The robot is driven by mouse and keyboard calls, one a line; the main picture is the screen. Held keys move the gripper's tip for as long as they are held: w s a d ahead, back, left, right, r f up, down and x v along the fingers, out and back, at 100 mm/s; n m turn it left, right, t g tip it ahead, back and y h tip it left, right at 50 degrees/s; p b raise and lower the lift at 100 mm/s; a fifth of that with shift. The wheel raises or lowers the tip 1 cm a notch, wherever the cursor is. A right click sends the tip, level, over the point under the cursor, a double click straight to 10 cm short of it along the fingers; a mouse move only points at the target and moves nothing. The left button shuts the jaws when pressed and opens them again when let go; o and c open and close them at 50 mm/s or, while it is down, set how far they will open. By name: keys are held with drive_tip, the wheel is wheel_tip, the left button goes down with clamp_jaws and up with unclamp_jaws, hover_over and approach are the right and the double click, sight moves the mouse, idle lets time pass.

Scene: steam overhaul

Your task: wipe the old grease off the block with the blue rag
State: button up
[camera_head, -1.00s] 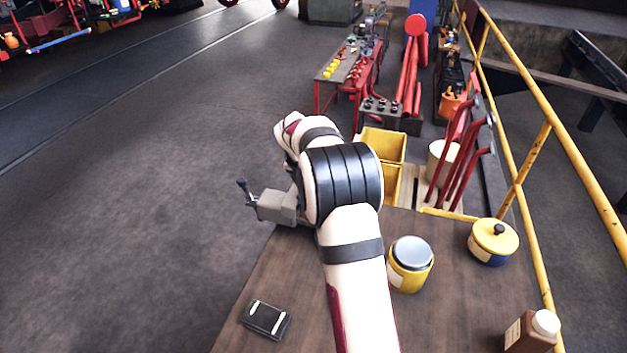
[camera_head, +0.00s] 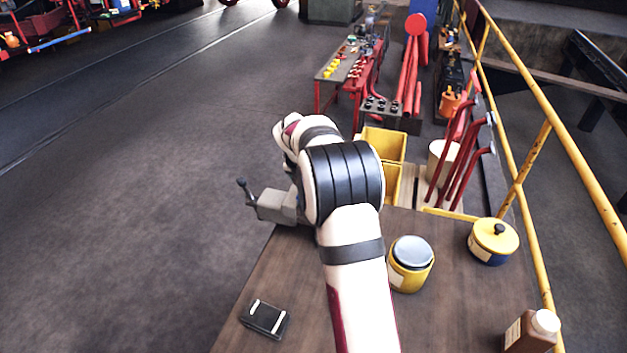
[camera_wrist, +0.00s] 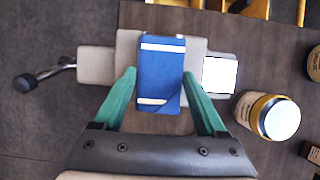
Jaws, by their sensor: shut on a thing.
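The blue rag (camera_wrist: 162,82), a folded pad with two white stripes, is between my gripper's green fingers in the wrist view. My gripper (camera_wrist: 160,76) is shut on it and holds it over the grey vise (camera_wrist: 97,65). I cannot tell whether the rag touches what is under it. The block and any grease on it cannot be made out; the rag and my gripper cover the middle of the vise. In the head view my arm hides the gripper and the rag, and the vise (camera_head: 277,205) shows at the bench's left edge.
On the wooden bench (camera_head: 290,290) are a black pad with white stripes (camera_head: 265,318), a yellow tin with a grey lid (camera_head: 411,265), a yellow-lidded pot (camera_head: 493,241) and a brown bottle (camera_head: 530,333). Yellow bins (camera_head: 384,143) stand beyond. A yellow railing (camera_head: 560,140) runs along the right.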

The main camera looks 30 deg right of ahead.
drive_tip(key=shift+s+a+f, duration=0.1)
drive_tip(key=shift+s+a, duration=0.1)
drive_tip(key=shift+s, duration=0.05)
drive_tip(key=shift+w+d, duration=1.15)
drive_tip(key=v, duration=0.4)
drive_tip(key=w+d+v, duration=0.1)
drive_tip(key=v, duration=0.2)
drive_tip(key=shift+r, duration=0.45)
